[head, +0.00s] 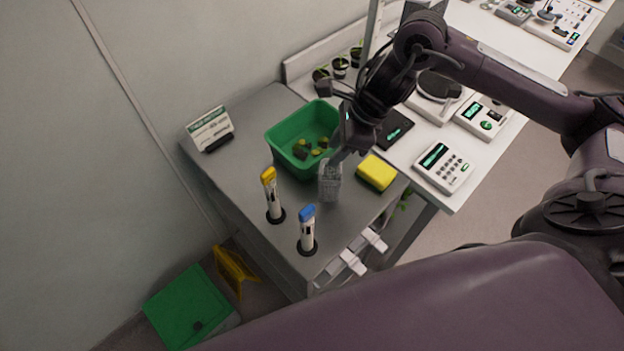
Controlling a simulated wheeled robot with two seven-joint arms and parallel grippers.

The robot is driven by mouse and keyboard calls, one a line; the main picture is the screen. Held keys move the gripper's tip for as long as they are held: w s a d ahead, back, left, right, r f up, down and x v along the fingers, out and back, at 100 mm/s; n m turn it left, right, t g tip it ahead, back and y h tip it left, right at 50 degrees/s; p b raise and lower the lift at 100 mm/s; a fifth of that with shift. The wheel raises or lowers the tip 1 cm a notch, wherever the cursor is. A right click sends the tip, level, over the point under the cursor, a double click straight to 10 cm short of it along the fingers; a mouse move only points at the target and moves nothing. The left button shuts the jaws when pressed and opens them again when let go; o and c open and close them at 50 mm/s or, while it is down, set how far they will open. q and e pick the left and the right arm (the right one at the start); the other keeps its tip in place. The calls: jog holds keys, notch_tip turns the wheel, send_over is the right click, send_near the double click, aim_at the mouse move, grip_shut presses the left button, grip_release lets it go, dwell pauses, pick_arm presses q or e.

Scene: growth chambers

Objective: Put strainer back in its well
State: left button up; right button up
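A grey mesh strainer (330,186) is in the head view, just right of the green tub and left of a yellow sponge. My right gripper (338,158) reaches down to its top and appears shut on its upper edge, though the fingertips are small and partly hidden by the wrist. The strainer looks roughly upright. I cannot tell whether its bottom touches the grey worktop (238,172). I cannot make out a well for it. My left gripper is not in view.
The green tub (283,155) holds dark and yellow pieces. The yellow sponge (377,172) lies close right. A yellow-capped tube (271,196) and a blue-capped tube (307,230) stand in front. A sign (210,130) stands at left. A white bench with instruments adjoins at right.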

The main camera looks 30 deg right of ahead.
aim_at(327, 173)
jog(key=shift+s+d+f+p, duration=0.1)
jog(key=shift+d+f+p, duration=0.05)
jog(key=shift+f+p, duration=0.5)
jog(key=shift+s+d+f+p, duration=0.1)
jog(key=shift+d+f+p, duration=0.05)
jog(key=shift+f+p, duration=0.4)
jog(key=a+f, duration=0.1)
jog(key=w+a+f+p, duration=0.1)
jog(key=f, duration=0.1)
jog(key=shift+w+a+f, duration=0.15)
jog(key=shift+a+f, duration=0.05)
jog(key=shift+f, duration=0.1)
jog(key=shift+d, duration=0.35)
jog(key=shift+c, duration=0.8)
jog(key=c, duration=0.5)
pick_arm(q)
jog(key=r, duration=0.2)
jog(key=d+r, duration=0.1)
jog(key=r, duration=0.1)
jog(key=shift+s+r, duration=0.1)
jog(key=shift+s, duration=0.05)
pick_arm(e)
jog(key=shift+a, duration=0.2)
grip_shut()
